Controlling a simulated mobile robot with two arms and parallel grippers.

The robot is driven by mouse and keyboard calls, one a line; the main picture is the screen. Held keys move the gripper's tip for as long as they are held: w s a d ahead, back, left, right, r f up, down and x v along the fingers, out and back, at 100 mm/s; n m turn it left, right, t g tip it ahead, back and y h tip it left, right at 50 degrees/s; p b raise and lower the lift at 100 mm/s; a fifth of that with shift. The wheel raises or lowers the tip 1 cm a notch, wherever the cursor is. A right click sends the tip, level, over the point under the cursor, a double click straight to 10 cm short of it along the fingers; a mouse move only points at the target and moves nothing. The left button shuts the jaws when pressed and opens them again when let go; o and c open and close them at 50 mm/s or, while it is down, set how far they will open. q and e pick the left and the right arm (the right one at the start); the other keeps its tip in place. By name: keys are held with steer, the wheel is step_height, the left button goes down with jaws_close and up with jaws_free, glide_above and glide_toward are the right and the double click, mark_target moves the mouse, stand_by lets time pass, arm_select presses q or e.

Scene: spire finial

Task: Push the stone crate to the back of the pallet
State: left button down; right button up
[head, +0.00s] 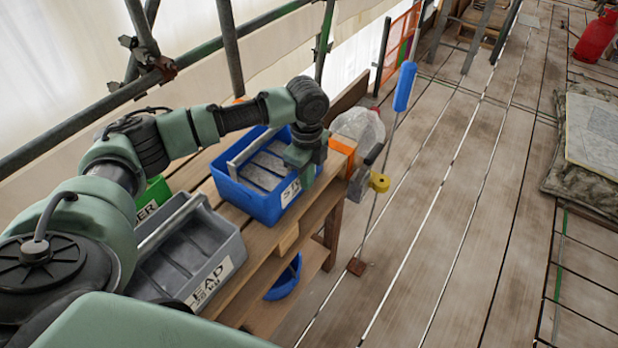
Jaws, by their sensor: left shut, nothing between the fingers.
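The stone crate (253,200) is a blue open box with a white label, part of which reads "ST". It stands on the wooden pallet (318,208), and grey pieces lie inside it. My left gripper (303,178) is shut and points down at the crate's right side, over its near right corner. It hides part of that side and of the label. I cannot tell whether the fingers touch the crate. My right gripper is not in view.
A grey crate labelled "LEAD" (228,257) stands nearer on the pallet, with a green crate (150,197) behind it. A blue bin (284,280) sits lower down. A blue-handled tool (404,88) stands to the right. Scaffold poles run along the left.

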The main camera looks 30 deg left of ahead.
mark_target(274, 171)
arm_select(q)
steer(key=shift+a, duration=0.1)
steer(key=a+p, duration=0.1)
steer(key=a, duration=0.2)
steer(key=a+p, duration=0.1)
steer(key=a, duration=0.3)
steer(key=a+p, duration=0.1)
steer(key=a, duration=0.2)
steer(key=shift+w+a+r, duration=0.15)
steer(key=shift+w+a, duration=0.05)
steer(key=shift+w, duration=0.15)
steer(key=a, duration=0.8)
steer(key=w+a+b, duration=0.1)
steer(key=a, duration=0.3)
steer(key=shift+a, duration=0.2)
